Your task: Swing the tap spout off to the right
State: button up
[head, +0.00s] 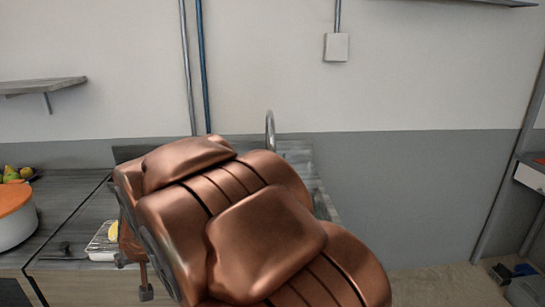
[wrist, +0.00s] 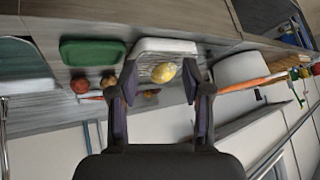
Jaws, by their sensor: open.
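The tap spout (head: 270,128) shows in the head view as a thin chrome arc standing behind my arm. Its lower part and base are hidden by my copper-coloured arm. In the wrist view a chrome pipe (wrist: 4,140) runs along the left edge, and I cannot tell for sure that it is the tap. My gripper (wrist: 159,82) is open, its two dark fingers spread apart with nothing held between them. In the head view it is mostly hidden by my arm, to the left of the spout and apart from it.
A white tray with a yellow item (wrist: 163,72) lies beyond the fingers. A green tray (wrist: 92,54) and a red fruit (wrist: 80,85) are nearby. A white pot with an orange lid (head: 14,218) stands on the left counter.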

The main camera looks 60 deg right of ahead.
jog(key=w+d+r+m+h, duration=0.2)
jog(key=d+h, duration=0.1)
jog(key=d, duration=0.5)
jog(key=w+d+r+m+t+h, duration=0.1)
jog(key=d+r+m+h, duration=0.15)
jog(key=d, duration=0.55)
jog(key=w+d+r+m+h, duration=0.15)
jog(key=d+h, duration=0.25)
jog(key=d, duration=0.4)
jog(key=shift+s+d+r+m+g+h+p, duration=0.5)
jog(key=shift+s+d+m+g+h, duration=0.95)
jog(key=shift+d, duration=2.6)
jog(key=shift+s+d+r+m+g+h+p, duration=0.5)
jog(key=shift+s+d+g+h, duration=1.05)
jog(key=shift+d, duration=2.5)
jog(key=shift+s+d+r+m+g+h+p, duration=0.4)
jog(key=shift+s+d+r+m+g+h, duration=0.45)
jog(key=shift+s+d, duration=2.3)
jog(key=shift+w+d+f, duration=0.3)
jog(key=shift+w+d, duration=0.6)
jog(key=shift+c, duration=0.3)
grip_shut()
